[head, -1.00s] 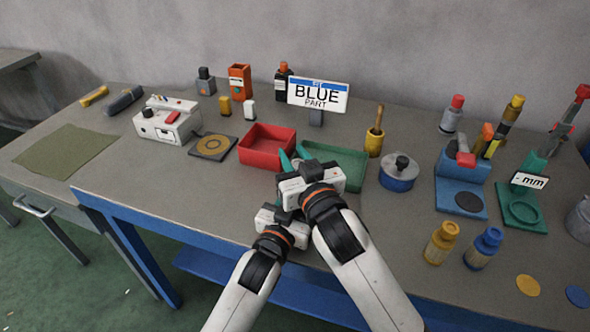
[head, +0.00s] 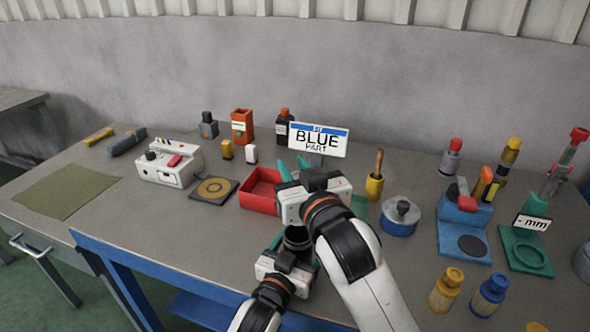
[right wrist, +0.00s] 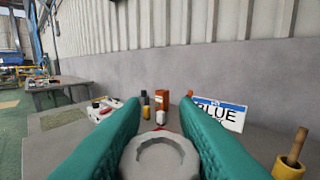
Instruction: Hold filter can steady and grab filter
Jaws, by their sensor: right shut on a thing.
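My right gripper (head: 303,172) is raised above the front of the bench, teal fingers pointing away. In the right wrist view its fingers close on a grey round part (right wrist: 160,158) with a hollow top, which looks like the filter. My left gripper (head: 290,250) is lower, just below the right one. A dark cylindrical thing (head: 297,238) shows between the two grippers; it may be the filter can, but I cannot tell for sure. The left gripper's grip is mostly hidden.
A red tray (head: 258,200) and a partly hidden green tray (head: 360,206) lie behind the grippers. A blue pot (head: 400,218), yellow jar (head: 445,290) and blue jar (head: 489,295) are to the right.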

